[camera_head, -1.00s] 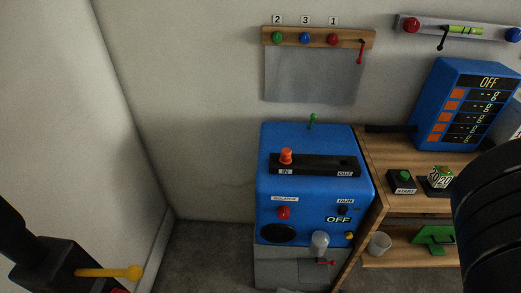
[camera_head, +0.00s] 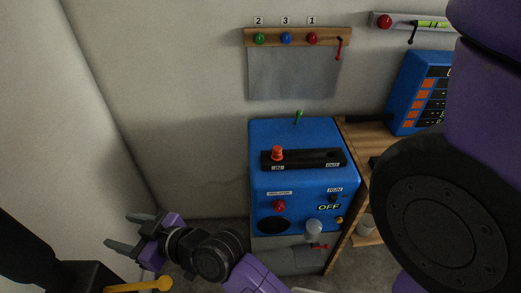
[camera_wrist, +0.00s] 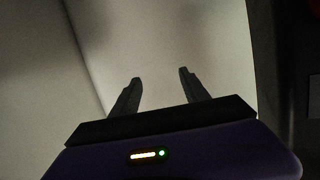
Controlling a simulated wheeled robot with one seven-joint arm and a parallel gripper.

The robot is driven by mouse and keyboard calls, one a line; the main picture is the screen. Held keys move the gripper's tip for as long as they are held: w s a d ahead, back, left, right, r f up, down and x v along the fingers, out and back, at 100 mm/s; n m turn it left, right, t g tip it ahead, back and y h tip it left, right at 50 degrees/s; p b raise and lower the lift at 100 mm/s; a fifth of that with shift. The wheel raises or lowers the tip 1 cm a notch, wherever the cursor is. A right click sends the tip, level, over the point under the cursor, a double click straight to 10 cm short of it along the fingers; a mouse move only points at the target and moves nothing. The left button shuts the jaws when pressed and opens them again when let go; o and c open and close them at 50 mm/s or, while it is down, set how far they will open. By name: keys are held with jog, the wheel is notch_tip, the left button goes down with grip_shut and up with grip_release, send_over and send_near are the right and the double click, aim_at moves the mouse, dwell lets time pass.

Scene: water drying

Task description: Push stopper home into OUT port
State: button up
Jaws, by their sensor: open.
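The orange-red stopper (camera_head: 277,153) stands upright at the left end of a black strip, above the IN label (camera_head: 278,168), on top of the blue machine (camera_head: 295,188). The OUT end (camera_head: 333,157) of the strip is at the right, with no stopper on it. My gripper (camera_head: 124,232) is at the lower left, left of the machine and well apart from it. It is open and empty. In the wrist view its two fingers (camera_wrist: 158,90) are spread before a bare pale wall.
A wooden shelf (camera_head: 368,140) with a blue panel (camera_head: 420,95) stands right of the machine, partly hidden by my arm. A black fixture with a yellow handle (camera_head: 140,285) is at the lower left. A rail of coloured knobs (camera_head: 297,38) hangs on the wall.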

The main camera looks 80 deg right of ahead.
jog(key=w+d+r+n+g+y+p, duration=0.1)
jog(key=w+d+r+n+y+p, duration=0.1)
jog(key=w+d+r+n, duration=0.45)
jog(key=s+d+f+n+g+p, duration=0.1)
jog(key=s+d+g, duration=0.1)
jog(key=d, duration=0.4)
jog(key=s+d+f+n+g, duration=0.1)
jog(key=s+d, duration=0.1)
jog(key=d, duration=0.3)
jog(key=n+g+p, duration=0.3)
jog(key=n+g, duration=0.1)
jog(key=g, duration=0.7)
send_over(277, 148)
jog(key=shift+w+f+h, duration=0.3)
jog(key=shift+f, duration=0.15)
jog(key=shift+s+d+f, duration=0.1)
jog(key=shift+s+f, duration=0.1)
jog(key=shift+f, duration=0.35)
jog(key=shift+s+f, duration=0.15)
jog(key=shift+f, duration=0.35)
notch_tip(277, 148, down, 6)
jog(key=shift+r+p, duration=0.15)
jog(key=shift+p, duration=0.5)
jog(key=shift+c, duration=0.3)
grip_shut()
